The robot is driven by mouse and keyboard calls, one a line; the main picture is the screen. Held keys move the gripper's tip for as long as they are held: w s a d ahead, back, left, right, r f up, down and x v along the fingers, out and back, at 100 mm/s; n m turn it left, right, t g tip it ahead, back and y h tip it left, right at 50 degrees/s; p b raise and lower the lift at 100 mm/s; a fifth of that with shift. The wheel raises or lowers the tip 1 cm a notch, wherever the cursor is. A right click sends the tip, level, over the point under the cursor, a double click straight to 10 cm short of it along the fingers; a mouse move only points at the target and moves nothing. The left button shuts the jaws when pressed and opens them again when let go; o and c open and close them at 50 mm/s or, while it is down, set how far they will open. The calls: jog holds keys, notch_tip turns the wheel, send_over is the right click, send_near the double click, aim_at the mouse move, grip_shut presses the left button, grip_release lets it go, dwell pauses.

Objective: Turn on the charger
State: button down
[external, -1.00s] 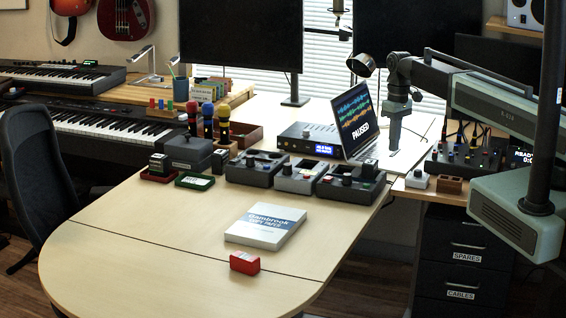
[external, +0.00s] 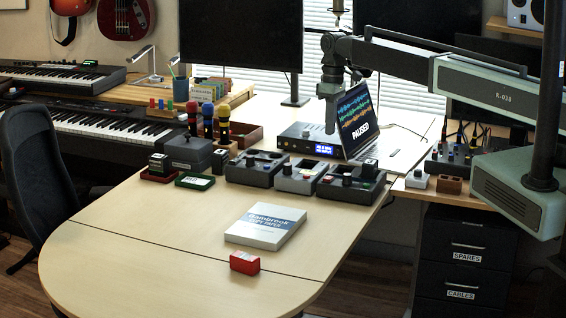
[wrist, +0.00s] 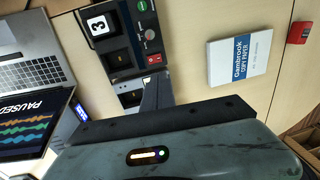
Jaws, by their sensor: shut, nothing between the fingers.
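In the wrist view the dark unit (wrist: 128,28) holds a block marked 3 (wrist: 98,25) in one slot; another slot looks empty. It has a grey knob and a red rocker switch (wrist: 154,58), whose position I cannot tell. My gripper (external: 331,128) is shut and empty, in the air above the row, in front of the laptop.
A laptop (external: 357,118) reading PAUSED stands behind the row, beside a flat box with a lit display (external: 305,143). A copy paper pack (external: 265,226) and a red block (external: 244,263) lie on the open front desk. Microphones with coloured tops (external: 208,118) stand to the left.

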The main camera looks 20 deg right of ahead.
aim_at(326, 178)
jog(key=f+b, duration=0.8)
jog(key=s+a+f+b, duration=0.1)
jog(key=f+b, duration=0.3)
jog(key=f, duration=0.1)
jog(key=shift+s+a+f+b, duration=0.1)
jog(key=shift+s+f+b, duration=0.05)
jog(key=shift+f+b, duration=0.3)
jog(key=shift+r, duration=0.35)
